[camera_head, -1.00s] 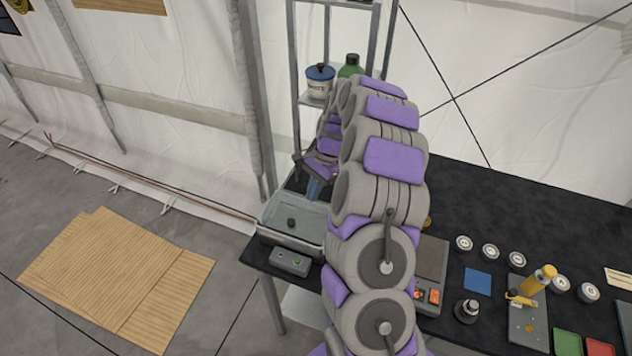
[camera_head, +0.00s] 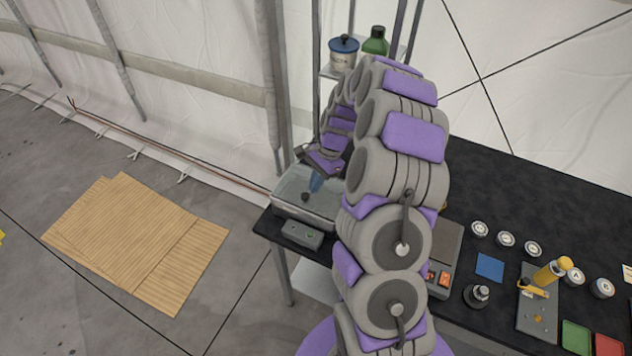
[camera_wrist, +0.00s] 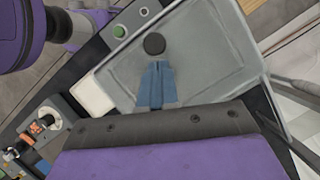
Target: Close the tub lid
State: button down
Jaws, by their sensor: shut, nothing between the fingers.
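The grey tub (camera_head: 283,208) stands at the left end of the black table. Its pale grey, see-through-looking lid (camera_wrist: 205,60) lies within the tub's rim in the wrist view, with a round black knob (camera_wrist: 154,44) that also shows in the head view (camera_head: 305,197). I cannot tell whether the lid is fully seated. My gripper (camera_wrist: 158,64) has blue fingers, shut and empty, over the lid with tips just beside the knob. In the head view my gripper (camera_head: 315,187) is above the tub, behind the knob; contact is unclear.
A control box (camera_head: 302,234) with a green button sits in front of the tub. A shelf behind holds a blue-lidded pot (camera_head: 343,54) and a green bottle (camera_head: 376,42). To the right, the table (camera_head: 500,190) carries several small jars and a yellow-handled tool (camera_head: 550,273).

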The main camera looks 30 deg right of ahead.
jog(key=shift+s+a+r+p, duration=0.1)
jog(key=shift+s+a+p, duration=0.45)
jog(key=shift+a, duration=0.15)
jog(key=shift+d, duration=0.1)
